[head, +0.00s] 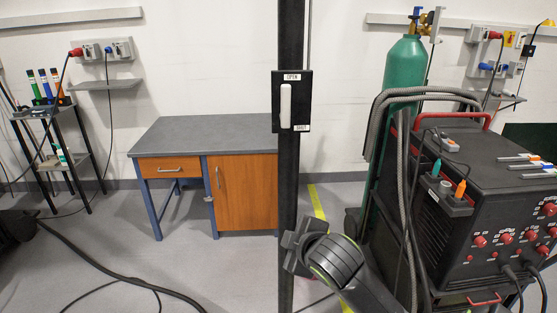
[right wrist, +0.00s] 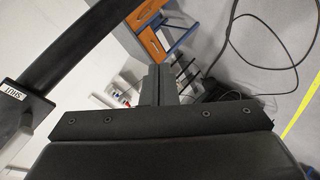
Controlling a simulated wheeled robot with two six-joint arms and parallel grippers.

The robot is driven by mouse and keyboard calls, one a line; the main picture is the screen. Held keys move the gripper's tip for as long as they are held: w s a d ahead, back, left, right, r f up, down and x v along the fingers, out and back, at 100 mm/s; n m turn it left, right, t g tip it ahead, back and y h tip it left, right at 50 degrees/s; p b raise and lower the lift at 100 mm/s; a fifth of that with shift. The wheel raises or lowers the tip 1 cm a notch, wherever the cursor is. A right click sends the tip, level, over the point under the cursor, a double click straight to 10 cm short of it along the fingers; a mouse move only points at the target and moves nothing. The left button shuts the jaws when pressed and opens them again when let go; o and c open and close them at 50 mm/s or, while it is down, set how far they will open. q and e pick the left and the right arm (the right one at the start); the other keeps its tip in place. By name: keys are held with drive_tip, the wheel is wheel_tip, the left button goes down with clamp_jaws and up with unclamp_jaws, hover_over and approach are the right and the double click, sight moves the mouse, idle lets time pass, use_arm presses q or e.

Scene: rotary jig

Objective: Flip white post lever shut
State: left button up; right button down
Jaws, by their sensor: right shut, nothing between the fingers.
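The white lever (head: 285,105) is on a black box (head: 305,90) on a dark upright post (head: 290,190) in the head view. The lever stands upright, its upper end just below the OPEN label; the SHUT label is at the box's lower right. My right gripper (head: 296,243) is well below the box, in front of the post. In the right wrist view its fingers (right wrist: 160,84) are shut together and empty. My left gripper is not in view.
A welding machine (head: 460,215) on a cart and a green gas cylinder (head: 405,70) stand at the right. A workbench (head: 205,135) stands behind the post at the left. Cables lie on the floor. The space left of the box is clear.

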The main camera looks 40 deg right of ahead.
drive_tip(key=w+r+n+t, duration=0.2)
drive_tip(key=r, duration=0.6)
drive_tip(key=w+r+n+t, duration=0.2)
drive_tip(key=w+r, duration=0.1)
drive_tip(key=r, duration=0.4)
drive_tip(key=n+t+h, duration=0.1)
drive_tip(key=n+t, duration=0.2)
approach(285, 103)
drive_tip(key=w+a+r, duration=0.1)
drive_tip(key=w+a, duration=0.1)
drive_tip(key=a, duration=0.4)
drive_tip(key=shift+s+d, duration=0.15)
drive_tip(key=shift+d, duration=0.05)
drive_tip(key=w+d+p, duration=0.4)
drive_tip(key=w+d, duration=0.1)
drive_tip(key=w, duration=0.2)
drive_tip(key=shift+w+d, duration=0.3)
drive_tip(key=shift+w, duration=0.1)
